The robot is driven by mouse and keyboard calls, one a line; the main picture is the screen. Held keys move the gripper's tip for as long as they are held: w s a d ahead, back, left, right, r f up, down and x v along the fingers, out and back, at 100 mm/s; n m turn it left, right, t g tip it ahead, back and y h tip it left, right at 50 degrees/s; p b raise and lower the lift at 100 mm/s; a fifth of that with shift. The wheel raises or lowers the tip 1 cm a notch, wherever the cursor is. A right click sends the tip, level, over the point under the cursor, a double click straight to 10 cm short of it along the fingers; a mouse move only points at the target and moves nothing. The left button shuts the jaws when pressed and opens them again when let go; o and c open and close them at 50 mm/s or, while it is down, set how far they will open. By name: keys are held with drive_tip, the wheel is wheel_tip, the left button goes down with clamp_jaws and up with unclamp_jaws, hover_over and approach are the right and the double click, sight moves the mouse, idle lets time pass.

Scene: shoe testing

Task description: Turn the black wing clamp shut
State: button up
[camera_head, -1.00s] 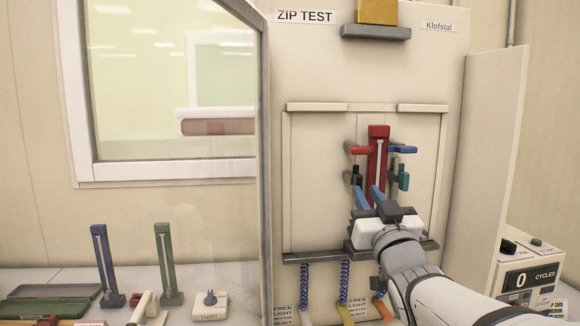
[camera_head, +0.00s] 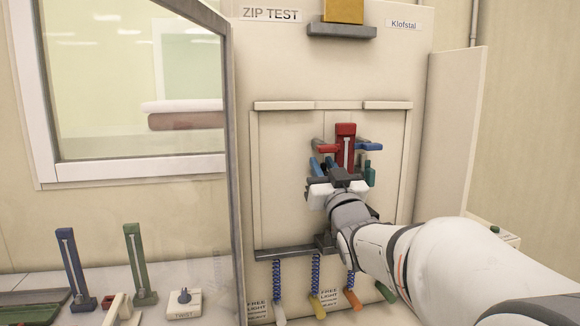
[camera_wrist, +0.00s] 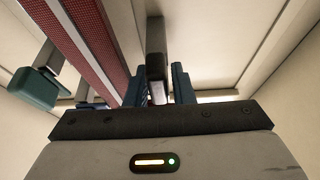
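The black wing clamp (camera_wrist: 156,50) shows in the wrist view as a dark upright block between my two blue fingertips. In the head view my gripper (camera_head: 323,166) is at the left of the red zip holder (camera_head: 346,146), and its fingers and body hide the black clamp. My fingers stand on either side of the clamp and look open, with narrow gaps; contact cannot be made out. The red holder's edge also shows in the wrist view (camera_wrist: 97,28).
A red wing (camera_head: 327,148) and a blue wing (camera_head: 370,147) sit just above. A glass door (camera_head: 190,170) stands at left and a side panel (camera_head: 450,140) at right.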

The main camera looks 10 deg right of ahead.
clamp_jaws()
drive_tip(key=shift+f+m+h+b, duration=0.2)
drive_tip(key=shift+m+h+b, duration=0.3)
drive_tip(key=shift+b, duration=0.4)
drive_tip(key=shift+d+r+m+b, duration=0.15)
drive_tip(key=shift+m+b, duration=0.15)
drive_tip(key=shift+m, duration=0.3)
unclamp_jaws()
drive_tip(key=shift+b+v, duration=1.1)
drive_tip(key=shift+v, duration=2.8)
drive_tip(key=shift+o, duration=0.2)
